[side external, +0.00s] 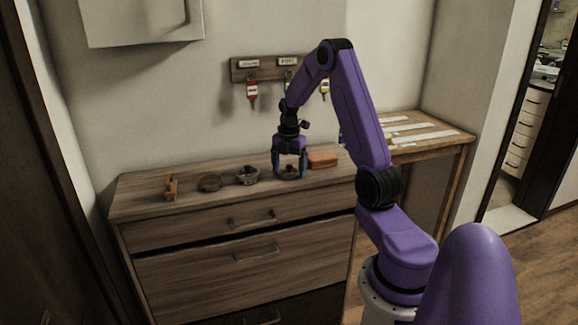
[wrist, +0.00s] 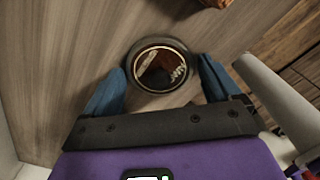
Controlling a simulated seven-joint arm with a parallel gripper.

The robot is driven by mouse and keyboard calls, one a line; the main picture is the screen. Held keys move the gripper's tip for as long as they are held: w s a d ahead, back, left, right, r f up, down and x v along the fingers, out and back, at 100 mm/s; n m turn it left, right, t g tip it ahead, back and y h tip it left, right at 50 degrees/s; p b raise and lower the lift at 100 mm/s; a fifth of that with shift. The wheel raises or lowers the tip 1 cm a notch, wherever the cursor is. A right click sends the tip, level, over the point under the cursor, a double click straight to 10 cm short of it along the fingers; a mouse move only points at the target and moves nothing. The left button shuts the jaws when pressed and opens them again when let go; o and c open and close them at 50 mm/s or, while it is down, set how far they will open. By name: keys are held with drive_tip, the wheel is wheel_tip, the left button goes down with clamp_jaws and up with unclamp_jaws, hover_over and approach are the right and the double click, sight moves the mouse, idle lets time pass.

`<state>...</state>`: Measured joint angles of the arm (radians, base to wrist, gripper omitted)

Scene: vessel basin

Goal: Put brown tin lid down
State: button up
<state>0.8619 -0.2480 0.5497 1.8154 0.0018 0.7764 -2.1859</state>
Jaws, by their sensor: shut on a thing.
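My gripper (side external: 289,173) is over the right part of the dresser top, pointing down. In the wrist view its blue fingers (wrist: 161,72) stand on either side of a round, dark-rimmed thing, which I take to be the brown tin lid (wrist: 158,66). It has a thin pale inner ring and a brown middle with light marks. The fingers are shut on it. In the side view the lid (side external: 290,170) shows between the fingers, at or just above the wood; I cannot tell which.
Left of my gripper on the dresser top (side external: 140,205) are a round grey open vessel (side external: 247,176), a low dark round tin (side external: 209,183) and a small wooden stand (side external: 171,187). A reddish-brown block (side external: 322,160) lies close to the right. A key rack (side external: 270,67) hangs behind.

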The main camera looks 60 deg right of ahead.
sight(289, 165)
drive_tip(key=o, duration=0.7)
drive_tip(key=shift+r, duration=0.15)
wheel_tip(289, 165, up, 12)
drive_tip(key=s+a+m, duration=0.2)
drive_tip(key=a, duration=2.4)
drive_tip(key=shift+s+a+f+m, duration=0.6)
drive_tip(key=shift+s+a, duration=1.3)
drive_tip(key=shift+s, duration=1.7)
drive_tip(key=shift+s+a+f+m, duration=0.55)
drive_tip(key=shift+s+a, duration=1.4)
drive_tip(key=shift+s, duration=1.7)
drive_tip(key=shift+s+a+f+m, duration=0.6)
drive_tip(key=shift+s+a, duration=1.3)
drive_tip(key=shift+s, duration=1.7)
